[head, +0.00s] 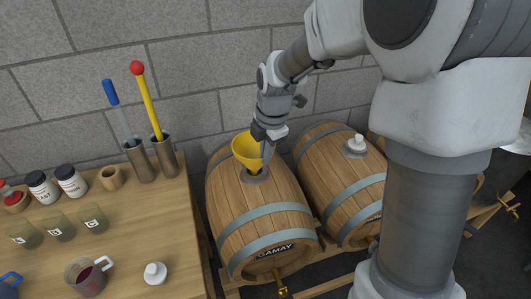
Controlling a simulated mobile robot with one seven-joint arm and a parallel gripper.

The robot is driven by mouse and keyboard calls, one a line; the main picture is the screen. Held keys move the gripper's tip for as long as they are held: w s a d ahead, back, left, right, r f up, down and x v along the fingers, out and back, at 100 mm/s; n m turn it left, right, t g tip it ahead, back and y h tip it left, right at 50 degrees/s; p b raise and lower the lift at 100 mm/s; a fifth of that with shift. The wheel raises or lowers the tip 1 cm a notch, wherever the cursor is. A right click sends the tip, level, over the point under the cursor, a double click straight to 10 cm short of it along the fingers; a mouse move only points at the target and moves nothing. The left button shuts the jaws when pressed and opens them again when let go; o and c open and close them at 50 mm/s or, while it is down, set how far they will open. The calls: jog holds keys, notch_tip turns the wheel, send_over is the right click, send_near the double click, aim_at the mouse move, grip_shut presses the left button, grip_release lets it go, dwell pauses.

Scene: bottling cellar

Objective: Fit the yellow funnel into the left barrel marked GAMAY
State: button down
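The yellow funnel (245,150) is at the top of the left barrel (262,207), wide mouth up and looking slightly tilted. Its narrow end is over the dark ring (257,178) around the bung hole; I cannot tell how far it goes in. The barrel's dark plate (275,251) reads GAMAY, partly cut by the viewing angle. My gripper (267,150) points down at the funnel's right rim, with a finger against or just beside it. The fingers are small and overlap the funnel, so their grip is unclear.
A second barrel (335,172) with a white bung (355,145) stands close on the right. The wooden table (120,260) at left carries jars, cups, a jug of red liquid (88,275), a loose white bung (155,273) and metal holders with long tools. A stone wall (190,60) stands behind.

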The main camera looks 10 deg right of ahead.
jog(key=shift+f+b, duration=0.8)
jog(key=shift+f, duration=0.4)
jog(key=c, duration=0.5)
grip_release()
dwell(0.3)
notch_tip(320, 180, up, 8)
jog(key=p, duration=0.6)
dwell(0.5)
jog(key=shift+r, duration=0.1)
dwell(0.4)
